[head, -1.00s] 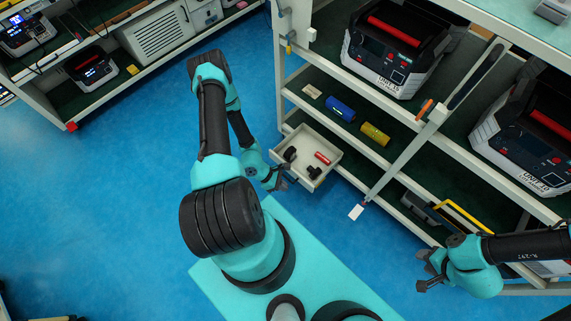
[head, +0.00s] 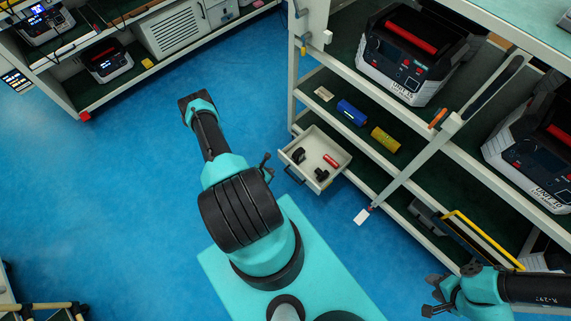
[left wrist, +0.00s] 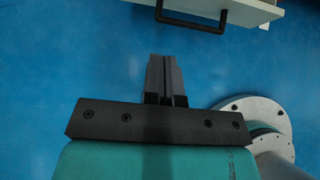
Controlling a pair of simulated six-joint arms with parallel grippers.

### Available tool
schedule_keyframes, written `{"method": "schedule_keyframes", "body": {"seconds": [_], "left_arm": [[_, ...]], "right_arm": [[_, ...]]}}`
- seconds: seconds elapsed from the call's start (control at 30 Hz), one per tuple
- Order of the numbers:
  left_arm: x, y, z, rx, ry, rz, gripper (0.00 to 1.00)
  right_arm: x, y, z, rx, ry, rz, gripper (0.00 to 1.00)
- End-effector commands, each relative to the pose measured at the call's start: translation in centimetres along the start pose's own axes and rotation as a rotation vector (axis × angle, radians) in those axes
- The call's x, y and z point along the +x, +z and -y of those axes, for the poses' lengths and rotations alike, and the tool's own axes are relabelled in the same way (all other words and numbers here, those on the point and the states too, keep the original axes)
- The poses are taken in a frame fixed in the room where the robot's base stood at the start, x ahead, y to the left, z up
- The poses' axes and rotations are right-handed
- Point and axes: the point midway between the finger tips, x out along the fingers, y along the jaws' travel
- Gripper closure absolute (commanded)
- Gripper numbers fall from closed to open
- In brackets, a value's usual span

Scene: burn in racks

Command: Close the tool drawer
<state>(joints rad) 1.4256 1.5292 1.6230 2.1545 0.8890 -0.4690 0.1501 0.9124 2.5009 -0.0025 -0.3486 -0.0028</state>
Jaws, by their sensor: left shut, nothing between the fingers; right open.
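The tool drawer (head: 340,172) is pulled out of the lower part of the rack in the head view. It holds a red cylinder (head: 331,160) and several small dark items. In the left wrist view, the drawer's pale front (left wrist: 235,8) and black bar handle (left wrist: 192,24) are at the top, ahead of the fingers. My left gripper (head: 266,160) is mostly hidden by my arm, just left of the drawer front. Its fingers (left wrist: 165,62) are shut, empty and apart from the handle. My right gripper (head: 430,295) is open and empty at the lower right.
The rack shelf beside the drawer holds a blue cylinder (head: 352,113) and a yellow cylinder (head: 385,139). A long pale bar (head: 410,172) with a white tag slants across the rack front, right of the drawer. Blue floor (head: 110,210) is clear to the left.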

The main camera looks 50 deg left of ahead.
Motion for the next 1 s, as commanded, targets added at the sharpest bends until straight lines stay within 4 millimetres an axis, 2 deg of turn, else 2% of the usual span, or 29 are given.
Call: {"method": "schedule_keyframes", "body": {"seconds": [0.27,0.8,1.0], "left_arm": [[1.9,0.0,0.1,0.004,-0.003,0.0,1.0],[10.4,0.1,0.2,0.003,-0.003,0.001,1.0],[12.2,2.2,0.1,0.003,-0.003,0.001,1.0]], "right_arm": [[0.0,0.0,0.0,0.0,0.0,0.0,0.57],[0.0,0.0,0.0,0.0,0.0,0.0,0.57],[0.0,0.0,0.0,0.0,0.0,0.0,0.57]]}}
